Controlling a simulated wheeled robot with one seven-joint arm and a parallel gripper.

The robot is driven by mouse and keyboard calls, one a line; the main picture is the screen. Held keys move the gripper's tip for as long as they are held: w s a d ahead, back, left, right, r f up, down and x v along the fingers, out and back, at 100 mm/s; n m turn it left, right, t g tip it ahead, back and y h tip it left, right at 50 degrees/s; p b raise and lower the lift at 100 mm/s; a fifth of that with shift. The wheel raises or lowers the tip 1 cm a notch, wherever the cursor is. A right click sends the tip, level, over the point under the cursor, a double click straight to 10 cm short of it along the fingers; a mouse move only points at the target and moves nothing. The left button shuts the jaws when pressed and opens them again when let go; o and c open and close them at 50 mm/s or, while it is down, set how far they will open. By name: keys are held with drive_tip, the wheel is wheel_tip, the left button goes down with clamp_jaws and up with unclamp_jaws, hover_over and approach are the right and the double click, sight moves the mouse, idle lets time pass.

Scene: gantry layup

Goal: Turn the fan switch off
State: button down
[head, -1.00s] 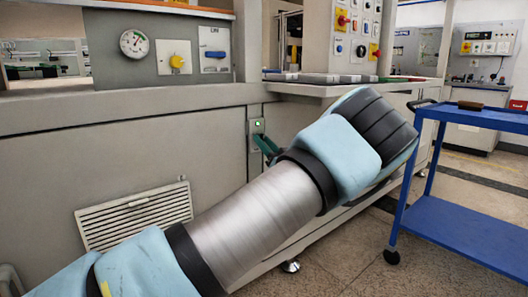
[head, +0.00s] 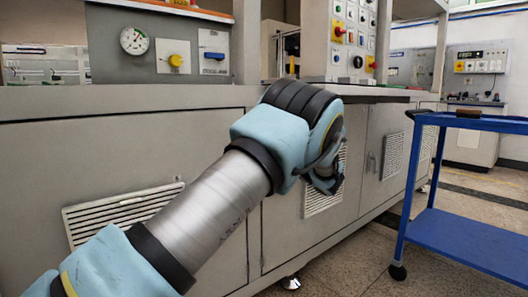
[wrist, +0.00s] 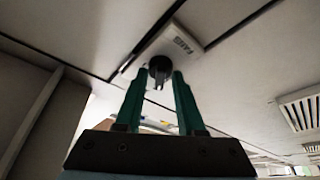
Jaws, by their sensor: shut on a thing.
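The fan switch is a dark round knob (wrist: 159,65) with a small tab, on a light plate (wrist: 181,38) with "FAN" lettering, in the upper middle of the wrist view. My gripper (wrist: 158,76) has its two green fingers on either side of the knob, shut on it. The tab shows between the fingertips. In the head view my arm reaches up to the bench front, and its wrist hides the switch and the fingers. I cannot read the knob's setting.
The grey bench front (head: 140,140) has vent grilles (head: 115,213). Above it are a gauge (head: 134,40), a yellow knob (head: 176,60) and a blue-handled switch (head: 214,56). A blue cart (head: 460,238) stands at right. Floor between bench and cart is open.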

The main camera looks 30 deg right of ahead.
drive_tip(key=shift+n+g+b, duration=0.35)
drive_tip(key=shift+n+g, duration=0.05)
drive_tip(key=shift+n, duration=0.7)
drive_tip(key=shift+y, duration=0.3)
drive_tip(key=c, duration=0.9)
unclamp_jaws()
drive_tip(key=shift+s+d, duration=0.1)
drive_tip(key=p+v, duration=0.2)
drive_tip(key=v, duration=0.8)
drive_tip(key=shift+s, duration=0.3)
drive_tip(key=shift+d+f, duration=0.1)
drive_tip(key=shift+d, duration=0.05)
